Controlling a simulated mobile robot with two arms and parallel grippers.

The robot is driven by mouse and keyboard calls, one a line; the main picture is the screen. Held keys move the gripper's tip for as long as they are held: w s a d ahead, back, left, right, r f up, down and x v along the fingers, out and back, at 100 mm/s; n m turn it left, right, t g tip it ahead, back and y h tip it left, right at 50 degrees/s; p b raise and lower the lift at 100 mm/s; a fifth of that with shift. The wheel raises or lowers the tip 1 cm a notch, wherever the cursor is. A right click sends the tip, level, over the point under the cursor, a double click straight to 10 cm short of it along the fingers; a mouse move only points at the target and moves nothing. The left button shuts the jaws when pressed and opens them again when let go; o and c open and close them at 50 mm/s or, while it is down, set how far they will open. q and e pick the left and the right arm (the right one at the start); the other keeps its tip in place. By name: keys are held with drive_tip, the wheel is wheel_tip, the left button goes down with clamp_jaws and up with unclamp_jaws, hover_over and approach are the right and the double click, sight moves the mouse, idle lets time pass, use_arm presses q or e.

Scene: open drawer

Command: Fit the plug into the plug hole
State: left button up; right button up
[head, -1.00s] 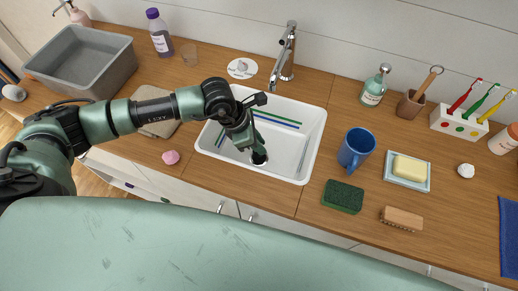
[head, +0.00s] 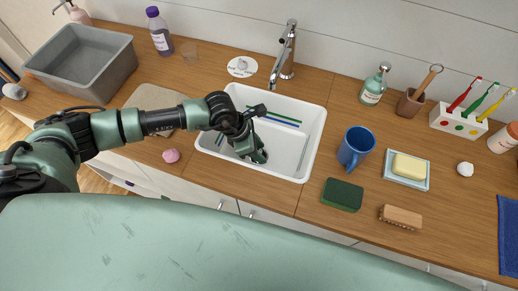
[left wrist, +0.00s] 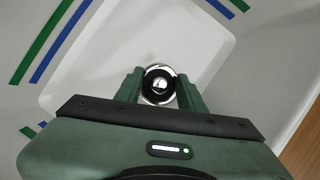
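The plug (left wrist: 158,85) shows in the left wrist view as a black disc with a shiny centre. A bright metal ring, the rim of the plug hole (left wrist: 158,68), shows around it, and the plug appears to sit in the hole. I cannot tell how deep or level it is. My left gripper (left wrist: 160,72) has its fingers apart on either side of the plug. In the head view the left gripper (head: 259,156) reaches down into the white sink (head: 290,160) and hides the plug and hole. My right gripper is out of view.
The tap (head: 287,50) stands behind the sink. A blue mug (head: 356,148) and a green sponge (head: 342,194) are to its right, with a soap dish (head: 422,182) further right. A grey basin (head: 88,70) and a pink lump (head: 171,156) are to its left.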

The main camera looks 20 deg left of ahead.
use_arm(q)
drive_tip(key=shift+r, duration=0.1)
drive_tip(key=b+v, duration=0.2)
drive_tip(key=v, duration=1)
